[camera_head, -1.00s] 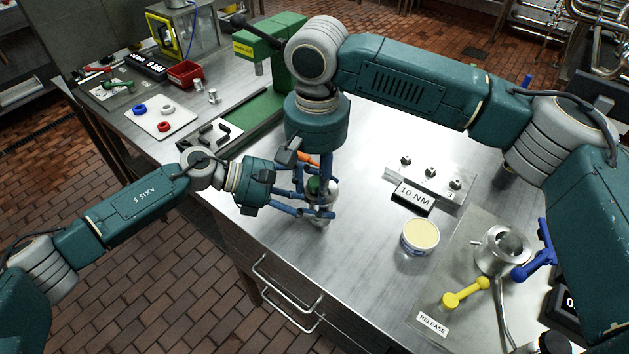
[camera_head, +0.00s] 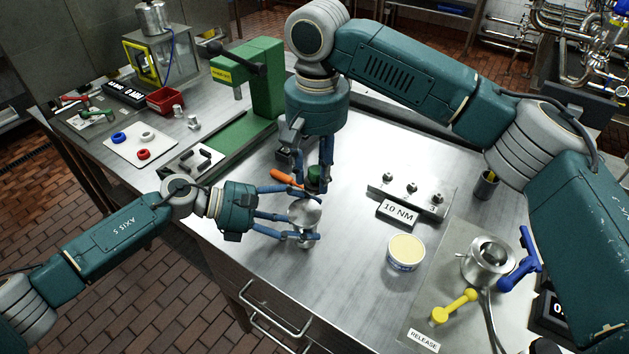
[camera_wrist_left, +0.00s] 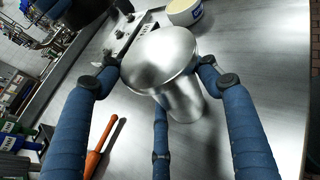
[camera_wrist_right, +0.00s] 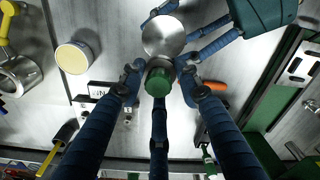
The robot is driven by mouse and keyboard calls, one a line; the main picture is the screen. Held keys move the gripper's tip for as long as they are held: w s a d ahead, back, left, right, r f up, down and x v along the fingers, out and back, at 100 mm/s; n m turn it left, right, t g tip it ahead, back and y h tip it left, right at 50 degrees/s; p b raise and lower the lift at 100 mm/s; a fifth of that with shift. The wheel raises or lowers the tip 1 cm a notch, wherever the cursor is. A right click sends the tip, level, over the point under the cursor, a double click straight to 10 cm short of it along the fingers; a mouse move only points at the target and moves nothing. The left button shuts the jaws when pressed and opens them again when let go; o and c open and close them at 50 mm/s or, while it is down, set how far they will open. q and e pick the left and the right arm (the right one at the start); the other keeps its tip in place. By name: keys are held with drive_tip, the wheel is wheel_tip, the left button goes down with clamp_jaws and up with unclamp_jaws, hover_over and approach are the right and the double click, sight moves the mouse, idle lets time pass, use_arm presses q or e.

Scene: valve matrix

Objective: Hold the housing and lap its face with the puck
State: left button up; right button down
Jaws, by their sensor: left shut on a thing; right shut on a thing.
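The housing (camera_head: 304,214) is a silver metal piece with a wide round face. My left gripper (camera_head: 286,226) is shut around it and holds it upright near the table's front edge. The left wrist view shows its round face (camera_wrist_left: 158,57) bare. The puck (camera_head: 314,174) has a green knob, and my right gripper (camera_head: 312,184) is shut on it. In the right wrist view the green knob (camera_wrist_right: 158,82) sits between the fingers, beside the housing's face (camera_wrist_right: 163,35). Whether the puck touches the housing's rim is unclear. The puck's underside is hidden.
An orange-handled tool (camera_head: 284,177) lies close behind the housing. A tub of pale paste (camera_head: 406,252) and a metal block with several studs (camera_head: 412,190) stand to the right. A green press (camera_head: 247,88) stands at back left. The table's front middle is clear.

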use_arm(q)
drive_tip(key=shift+s+a+f, duration=0.1)
drive_tip(key=shift+a+f, duration=0.05)
drive_tip(key=shift+f, duration=0.3)
use_arm(e)
drive_tip(key=shift+r, duration=2)
use_arm(q)
drive_tip(key=o, duration=1.6)
use_arm(e)
drive_tip(key=shift+f, duration=0.1)
use_arm(q)
drive_tip(key=shift+w+r, duration=0.1)
drive_tip(key=shift+w, duration=0.1)
use_arm(e)
drive_tip(key=shift+w, duration=0.15)
use_arm(q)
drive_tip(key=shift+r, duration=0.15)
drive_tip(key=v, duration=1.2)
